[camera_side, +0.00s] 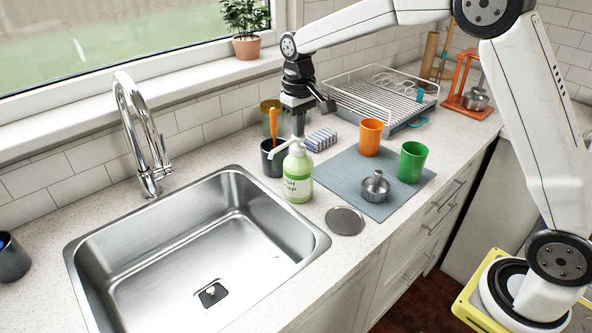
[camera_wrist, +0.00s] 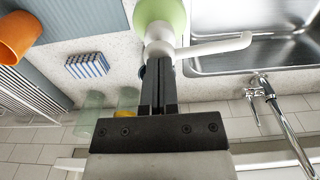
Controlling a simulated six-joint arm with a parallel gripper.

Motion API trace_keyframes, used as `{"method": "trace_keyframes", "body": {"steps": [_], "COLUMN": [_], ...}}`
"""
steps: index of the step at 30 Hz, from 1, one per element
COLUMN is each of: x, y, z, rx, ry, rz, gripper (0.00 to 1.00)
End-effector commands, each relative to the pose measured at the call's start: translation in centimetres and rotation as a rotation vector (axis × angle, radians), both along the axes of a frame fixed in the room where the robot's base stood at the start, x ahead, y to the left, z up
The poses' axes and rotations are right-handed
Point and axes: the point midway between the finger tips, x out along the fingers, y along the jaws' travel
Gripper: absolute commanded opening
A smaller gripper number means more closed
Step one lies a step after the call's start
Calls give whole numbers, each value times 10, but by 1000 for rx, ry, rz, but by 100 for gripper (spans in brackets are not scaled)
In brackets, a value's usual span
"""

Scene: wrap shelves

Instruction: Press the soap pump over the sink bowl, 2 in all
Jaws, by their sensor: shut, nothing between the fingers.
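The green soap bottle (camera_side: 298,183) with a white pump stands upright on the counter at the sink's right edge. Its white spout (camera_side: 279,149) points left toward the steel sink bowl (camera_side: 165,247). My gripper (camera_side: 298,130) is shut and empty, pointing down right above the pump head; I cannot tell whether it touches. In the wrist view the shut fingers (camera_wrist: 158,72) end at the pump head (camera_wrist: 160,48). The spout there (camera_wrist: 215,47) reaches over toward the sink (camera_wrist: 215,66). The bowl holds only a drain.
A dark cup (camera_side: 271,162) with an orange-handled tool stands behind the bottle. A striped sponge (camera_side: 321,139), orange cup (camera_side: 370,138), green cup (camera_side: 412,162) and metal pot (camera_side: 376,187) are to the right. The faucet (camera_side: 145,140) rises behind the sink.

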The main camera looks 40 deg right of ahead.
Motion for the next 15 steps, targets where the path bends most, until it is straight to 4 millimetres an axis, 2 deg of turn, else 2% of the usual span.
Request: {"method": "trace_keyframes", "body": {"steps": [15], "x": [0], "y": [0], "z": [21], "rx": [0], "ry": [2], "rz": [0], "gripper": [0]}}
